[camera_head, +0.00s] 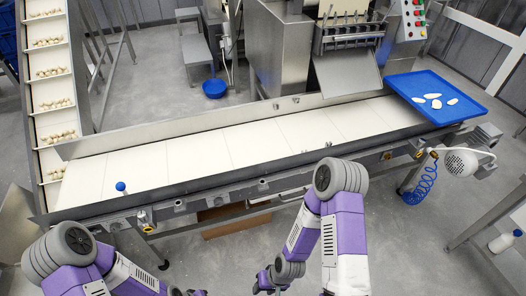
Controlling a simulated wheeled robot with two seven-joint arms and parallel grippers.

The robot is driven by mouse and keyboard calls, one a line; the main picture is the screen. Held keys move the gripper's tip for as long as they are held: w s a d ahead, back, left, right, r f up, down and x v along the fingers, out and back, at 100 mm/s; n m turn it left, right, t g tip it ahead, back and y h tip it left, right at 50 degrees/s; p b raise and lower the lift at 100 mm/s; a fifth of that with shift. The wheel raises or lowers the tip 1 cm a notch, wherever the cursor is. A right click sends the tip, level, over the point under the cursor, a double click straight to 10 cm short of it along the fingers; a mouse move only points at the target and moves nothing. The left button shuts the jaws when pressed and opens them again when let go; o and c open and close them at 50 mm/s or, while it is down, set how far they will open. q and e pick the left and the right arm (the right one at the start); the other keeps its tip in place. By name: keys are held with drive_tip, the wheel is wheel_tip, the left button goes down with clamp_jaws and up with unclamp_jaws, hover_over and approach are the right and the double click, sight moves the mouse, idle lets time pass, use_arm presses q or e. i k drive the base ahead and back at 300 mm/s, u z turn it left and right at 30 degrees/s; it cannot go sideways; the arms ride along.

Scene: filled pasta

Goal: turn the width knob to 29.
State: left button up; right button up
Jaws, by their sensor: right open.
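A long conveyor with a white belt (205,157) and a steel side frame crosses the view. I cannot tell which is the width knob, and no number is readable. My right gripper (265,283) is open and empty, low at the bottom centre, apart from the conveyor. My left gripper (190,293) barely shows at the bottom edge; its jaws are mostly cut off.
A blue tray (455,111) with several pale pieces stands at the right end. A blue-topped object (120,187) is at the belt's left front. An inclined conveyor (52,75) carries pasta. A coiled blue hose (424,183) hangs at right.

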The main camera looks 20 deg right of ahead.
sight(219, 202)
drive_tip(key=u, duration=1.55)
drive_tip(key=i, duration=1.25)
drive_tip(key=z, duration=2.7)
